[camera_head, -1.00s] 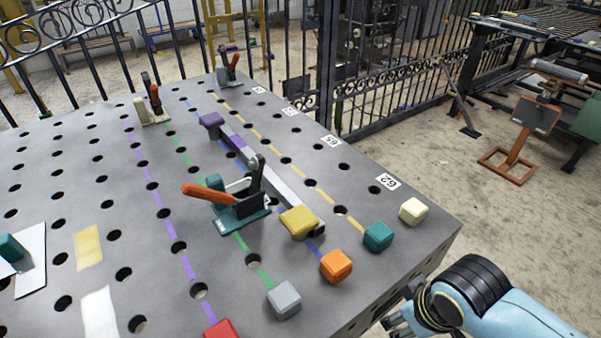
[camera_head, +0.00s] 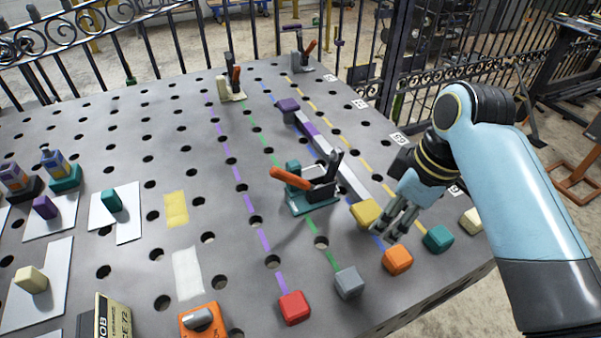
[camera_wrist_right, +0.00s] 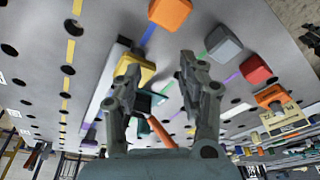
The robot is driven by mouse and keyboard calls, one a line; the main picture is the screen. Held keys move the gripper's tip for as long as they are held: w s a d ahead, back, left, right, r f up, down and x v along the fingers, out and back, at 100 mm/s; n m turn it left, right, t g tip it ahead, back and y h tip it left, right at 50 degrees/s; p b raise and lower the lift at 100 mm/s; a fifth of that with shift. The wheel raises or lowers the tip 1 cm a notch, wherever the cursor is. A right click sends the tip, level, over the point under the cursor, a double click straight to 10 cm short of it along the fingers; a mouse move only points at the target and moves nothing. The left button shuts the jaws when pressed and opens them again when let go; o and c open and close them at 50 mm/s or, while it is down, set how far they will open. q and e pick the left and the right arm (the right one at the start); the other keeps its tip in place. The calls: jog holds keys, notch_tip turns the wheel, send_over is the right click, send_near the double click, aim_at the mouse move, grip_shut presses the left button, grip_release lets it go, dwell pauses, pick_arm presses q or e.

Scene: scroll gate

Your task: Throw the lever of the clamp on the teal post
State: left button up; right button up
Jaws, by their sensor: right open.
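The clamp (camera_head: 318,188) with the teal post (camera_head: 293,167) stands on a teal base plate (camera_head: 311,204) on the perforated table. Its orange lever (camera_head: 290,178) points left and slightly up in the head view. In the wrist view the orange lever (camera_wrist_right: 160,132) shows beyond and between my fingers, and the clamp is partly hidden. My right gripper (camera_head: 388,228) is open and empty, above the table to the right of the clamp, near the yellow block (camera_head: 365,212). It also shows in the wrist view (camera_wrist_right: 159,62). My left gripper is not in view.
A grey bar (camera_head: 346,178) lies just behind and right of the clamp. Orange (camera_head: 397,259), teal (camera_head: 438,238), grey (camera_head: 349,282) and red (camera_head: 294,307) blocks line the near edge. Two other clamps, one on a cream post (camera_head: 223,90), stand farther back.

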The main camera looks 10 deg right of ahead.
jog(key=w+a+r+n+g+y, duration=0.1)
jog(key=w+a+r+n, duration=0.2)
jog(key=w+a+n, duration=0.4)
jog(key=n+g+y, duration=0.1)
jog(key=n+g, duration=0.1)
jog(key=n, duration=0.2)
send_near(287, 173)
jog(key=x, duration=1.1)
jog(key=shift+w+f, duration=0.15)
jog(key=shift+f, duration=0.05)
grip_shut()
